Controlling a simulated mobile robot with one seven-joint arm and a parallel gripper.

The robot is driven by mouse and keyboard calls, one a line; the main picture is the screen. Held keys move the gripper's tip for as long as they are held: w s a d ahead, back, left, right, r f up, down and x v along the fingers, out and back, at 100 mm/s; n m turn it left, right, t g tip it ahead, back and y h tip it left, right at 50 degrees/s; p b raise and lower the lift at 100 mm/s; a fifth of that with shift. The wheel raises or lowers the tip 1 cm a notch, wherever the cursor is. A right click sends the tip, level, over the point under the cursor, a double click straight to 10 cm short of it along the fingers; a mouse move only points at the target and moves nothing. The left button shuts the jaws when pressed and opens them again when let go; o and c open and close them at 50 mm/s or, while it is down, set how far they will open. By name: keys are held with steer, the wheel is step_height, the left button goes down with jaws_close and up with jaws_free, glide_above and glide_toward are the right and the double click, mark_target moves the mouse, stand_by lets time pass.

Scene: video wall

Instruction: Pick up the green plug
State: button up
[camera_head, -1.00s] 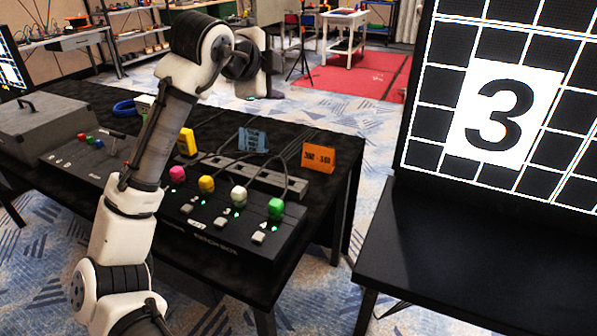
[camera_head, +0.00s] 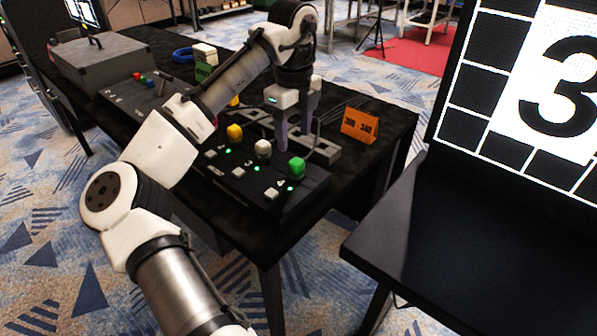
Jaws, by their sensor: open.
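The green plug (camera_head: 297,167) stands upright at the right end of the row on the black control box (camera_head: 222,185), with a small green light near its base. My gripper (camera_head: 297,135) points down above the back part of the box, its fingers apart with nothing seen between them. In the picture the fingertips are just above and behind the green plug, and they look clear of it. The white plug (camera_head: 263,149) and yellow plug (camera_head: 234,132) stand to its left. My arm hides the left part of the row.
A grey socket strip (camera_head: 322,150) with cables lies behind the box. An orange sign (camera_head: 360,127) stands to the right of it. A grey case (camera_head: 105,62) sits at the table's far left. A black table (camera_head: 450,225) with a screen is at the right.

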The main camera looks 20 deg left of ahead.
mark_target(296, 161)
steer(key=f, duration=0.9)
steer(key=shift+w+d, duration=0.1)
steer(key=shift+d, duration=0.1)
steer(key=c, duration=1)
steer(key=shift+c, duration=0.2)
steer(key=shift+r, duration=0.1)
